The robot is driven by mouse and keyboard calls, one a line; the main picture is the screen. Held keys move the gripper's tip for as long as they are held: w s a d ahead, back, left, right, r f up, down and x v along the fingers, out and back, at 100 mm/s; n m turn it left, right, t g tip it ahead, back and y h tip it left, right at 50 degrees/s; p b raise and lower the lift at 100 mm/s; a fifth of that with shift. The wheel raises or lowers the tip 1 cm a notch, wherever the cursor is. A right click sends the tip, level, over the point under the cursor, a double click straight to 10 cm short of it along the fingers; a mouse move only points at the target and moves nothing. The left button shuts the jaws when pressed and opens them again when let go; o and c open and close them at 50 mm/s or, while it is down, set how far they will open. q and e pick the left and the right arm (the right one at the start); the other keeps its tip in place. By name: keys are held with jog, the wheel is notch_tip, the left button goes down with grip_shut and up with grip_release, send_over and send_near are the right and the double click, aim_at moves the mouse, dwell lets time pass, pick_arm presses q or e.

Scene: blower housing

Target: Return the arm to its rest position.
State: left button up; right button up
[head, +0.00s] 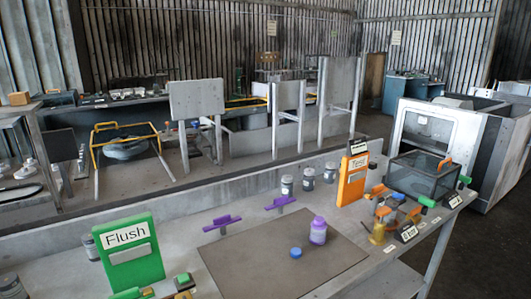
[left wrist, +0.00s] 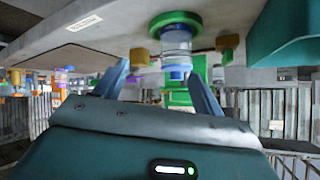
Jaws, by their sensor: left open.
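My left gripper (left wrist: 158,69) shows in the left wrist view, its two dark fingers spread apart with nothing held. That view looks upside down, with the bench at the top. A clear cylinder (left wrist: 176,42) with a green round base and a blue end shows beyond and between the fingertips. How far it is from the fingers I cannot tell, but it looks apart from them. Neither gripper shows in the head view, and my right gripper is in no frame.
The bench holds a green Flush sign (head: 133,255), an orange sign (head: 352,180), a purple bottle (head: 318,231) and a blue cap (head: 296,253) on a dark mat (head: 255,262). Purple holders (head: 222,223), several jars and a clear box (head: 422,174) stand around. Much of the mat is bare.

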pick_arm(q)
jog(key=s+d+f+g+h, duration=0.2)
jog(key=s+f+g, duration=0.5)
jog(key=s, duration=0.5)
jog(key=w+d+f+m+t+h+p, duration=0.1)
jog(key=w+d+f+t+h+p, duration=0.1)
jog(key=w+d+t, duration=0.3)
jog(key=shift+w+d+f+m+t+h+p, duration=0.35)
jog(key=shift+d+f+t, duration=0.5)
jog(key=shift+t, duration=0.35)
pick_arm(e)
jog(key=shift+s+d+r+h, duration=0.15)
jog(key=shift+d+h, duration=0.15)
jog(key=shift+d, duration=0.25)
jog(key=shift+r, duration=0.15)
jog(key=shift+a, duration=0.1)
pick_arm(q)
jog(key=shift+o, duration=0.4)
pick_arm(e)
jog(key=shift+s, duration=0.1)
